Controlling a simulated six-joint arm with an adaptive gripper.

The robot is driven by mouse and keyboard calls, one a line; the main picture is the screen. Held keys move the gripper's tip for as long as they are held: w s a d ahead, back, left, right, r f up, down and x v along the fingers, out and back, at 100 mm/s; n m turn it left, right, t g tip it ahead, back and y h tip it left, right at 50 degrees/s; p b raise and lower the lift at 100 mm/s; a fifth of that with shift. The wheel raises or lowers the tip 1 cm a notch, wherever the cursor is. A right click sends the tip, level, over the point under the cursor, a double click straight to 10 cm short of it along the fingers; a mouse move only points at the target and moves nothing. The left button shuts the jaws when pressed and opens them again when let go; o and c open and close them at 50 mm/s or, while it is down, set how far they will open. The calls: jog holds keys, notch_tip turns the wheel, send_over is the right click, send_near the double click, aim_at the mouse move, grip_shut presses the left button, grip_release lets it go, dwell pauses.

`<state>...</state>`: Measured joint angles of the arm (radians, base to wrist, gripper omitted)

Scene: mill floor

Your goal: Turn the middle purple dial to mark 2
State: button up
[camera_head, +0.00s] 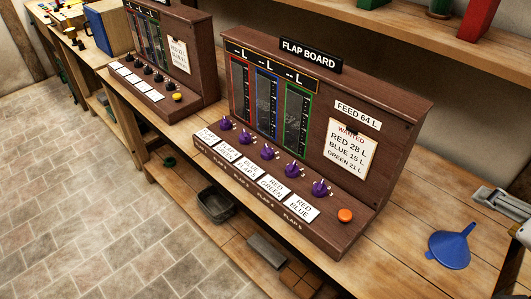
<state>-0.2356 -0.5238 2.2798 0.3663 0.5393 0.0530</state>
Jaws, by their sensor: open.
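The flap board (390,115) is a brown wooden console on the workbench, with a row of several purple dials along its sloped front. The middle purple dial (267,152) sits above a white label card. Its pointer setting and marks are too small to read. My gripper (490,198) shows only partly at the right edge, grey and open, with nothing visible between its fingers. It is well to the right of the dials and touches none of them.
An orange button (345,215) is at the right end of the dial row. A blue funnel (450,245) lies on the bench at the right. A second console (185,50) stands to the left. A shelf (440,35) overhangs behind. The space in front of the dials is clear.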

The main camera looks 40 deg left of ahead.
jog(key=w+a+r+m+t+y, duration=0.25)
jog(key=w+a+r, duration=0.35)
jog(key=a+r, duration=0.3)
jog(key=w+a+r+m+t+y, duration=0.25)
jog(key=w+a+r, duration=0.4)
jog(key=a, duration=0.45)
jog(key=h, duration=0.5)
send_over(267, 152)
jog(key=s+d, duration=0.1)
jog(key=d, duration=0.4)
notch_tip(267, 152, down, 27)
jog(key=s+a+f+n, duration=0.1)
jog(key=s+f+n, duration=0.1)
jog(key=f, duration=0.3)
jog(key=s+a+f+n+g, duration=0.1)
jog(key=s+f+n, duration=0.1)
jog(key=f+n, duration=0.2)
jog(key=s+a+f+n, duration=0.1)
jog(key=f+n, duration=0.3)
jog(key=f, duration=0.2)
jog(key=shift+s+g+y, duration=0.3)
jog(key=shift+s, duration=0.1)
jog(key=shift+w, duration=0.15)
